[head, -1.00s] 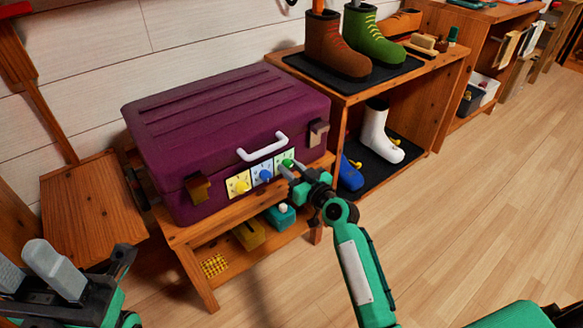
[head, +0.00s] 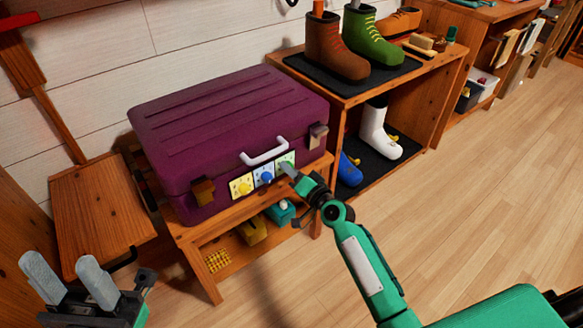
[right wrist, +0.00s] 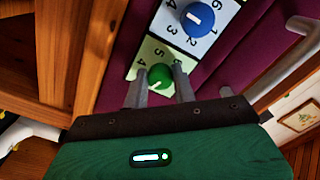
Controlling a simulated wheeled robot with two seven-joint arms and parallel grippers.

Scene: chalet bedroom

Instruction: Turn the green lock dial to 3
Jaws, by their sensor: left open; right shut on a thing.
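The purple suitcase (head: 225,125) lies shut on a low wooden bench. Its front has a row of yellow (head: 242,188), blue (head: 265,178) and green dials. The green lock dial (right wrist: 160,74) sits on a pale green plate with 4 and 5 readable; its white mark points toward the lower left of the right wrist view. The number it points to is hard to tell. My right gripper (right wrist: 159,92) is shut on the green dial, a finger on each side; in the head view it (head: 289,169) partly hides the dial. My left gripper (head: 68,275) is open and empty at lower left.
A white handle (head: 264,152) juts out above the dials, between two latches. Small boxes (head: 252,231) lie on the shelf below. A shoe rack (head: 440,75) stands close on the right. The floor in front is clear.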

